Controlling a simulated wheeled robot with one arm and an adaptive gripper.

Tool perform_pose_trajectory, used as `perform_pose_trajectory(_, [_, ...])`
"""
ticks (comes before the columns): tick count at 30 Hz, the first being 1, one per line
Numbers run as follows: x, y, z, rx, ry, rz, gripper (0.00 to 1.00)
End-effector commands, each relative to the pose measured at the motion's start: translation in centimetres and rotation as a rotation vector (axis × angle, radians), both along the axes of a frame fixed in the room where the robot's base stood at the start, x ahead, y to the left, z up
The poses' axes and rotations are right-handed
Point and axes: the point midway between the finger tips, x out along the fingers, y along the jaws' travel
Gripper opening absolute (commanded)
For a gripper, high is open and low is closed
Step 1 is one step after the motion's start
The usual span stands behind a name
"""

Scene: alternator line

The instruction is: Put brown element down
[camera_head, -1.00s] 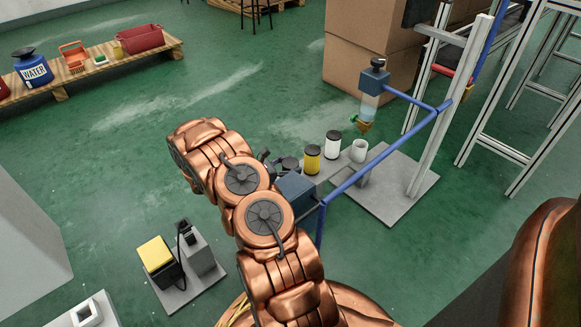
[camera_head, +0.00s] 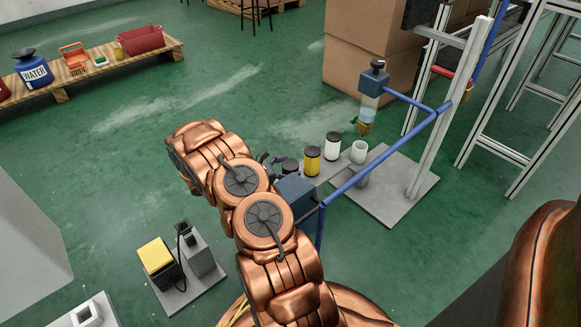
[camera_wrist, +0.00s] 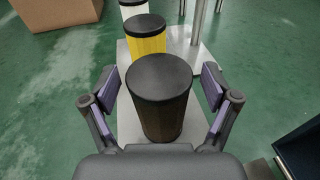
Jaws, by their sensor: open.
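The brown element (camera_wrist: 158,108) is a dark brown cylinder with a black top. In the wrist view it stands upright on a light grey plate (camera_wrist: 127,128), between the two fingers of my gripper (camera_wrist: 160,100). The fingers are spread, with a gap on each side of it.
A blue pipe frame (camera_head: 378,150) runs close on the right. Cardboard boxes (camera_head: 365,60) stand behind.

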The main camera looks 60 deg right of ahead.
Motion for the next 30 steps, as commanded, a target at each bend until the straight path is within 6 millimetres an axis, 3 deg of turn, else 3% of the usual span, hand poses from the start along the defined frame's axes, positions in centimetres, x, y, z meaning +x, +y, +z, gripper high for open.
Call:
perform_pose_trajectory(15, [4.2,8.2,1.6,0.002,0.001,0.003,0.87])
perform_pose_trajectory(24, [5.1,10.2,2.0,0.0,-0.004,-0.003,0.87])
perform_pose_trajectory(30, [4.4,11.1,5.3,-0.005,-0.07,-0.06,0.87])
